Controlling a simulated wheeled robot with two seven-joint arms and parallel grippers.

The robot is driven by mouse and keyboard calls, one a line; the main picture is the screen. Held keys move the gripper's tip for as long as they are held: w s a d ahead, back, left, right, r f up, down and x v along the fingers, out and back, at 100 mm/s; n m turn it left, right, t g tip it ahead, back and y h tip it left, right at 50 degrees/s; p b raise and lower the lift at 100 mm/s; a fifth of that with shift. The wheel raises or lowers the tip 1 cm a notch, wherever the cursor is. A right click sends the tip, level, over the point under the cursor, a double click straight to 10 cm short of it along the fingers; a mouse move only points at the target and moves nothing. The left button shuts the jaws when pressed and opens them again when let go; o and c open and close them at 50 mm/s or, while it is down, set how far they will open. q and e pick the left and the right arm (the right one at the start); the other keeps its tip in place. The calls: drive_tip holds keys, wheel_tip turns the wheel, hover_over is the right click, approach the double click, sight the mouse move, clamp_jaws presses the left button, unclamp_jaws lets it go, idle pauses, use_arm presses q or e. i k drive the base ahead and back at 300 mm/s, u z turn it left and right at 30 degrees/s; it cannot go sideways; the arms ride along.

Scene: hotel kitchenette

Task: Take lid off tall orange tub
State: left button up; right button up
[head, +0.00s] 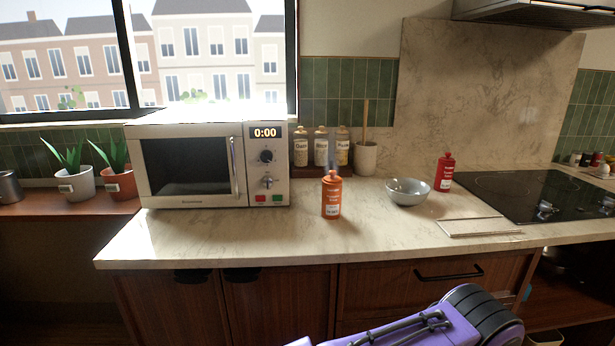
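The tall orange tub (332,196) stands upright on the counter, just right of the microwave. Its orange lid (332,177) is on top, and a pale label shows low on its front. My grippers are not in view. A purple arm link of mine shows at the bottom, below the counter's front edge, well apart from the tub.
A microwave (190,165) stands left of the tub. A grey bowl (408,191), a red bottle (444,172) and a flat board (478,227) lie to the right, with a cooktop (530,192) beyond. Several jars (321,148) stand behind. The counter (300,240) in front is clear.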

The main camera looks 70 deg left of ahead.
sight(332, 178)
drive_tip(key=u, duration=2.25)
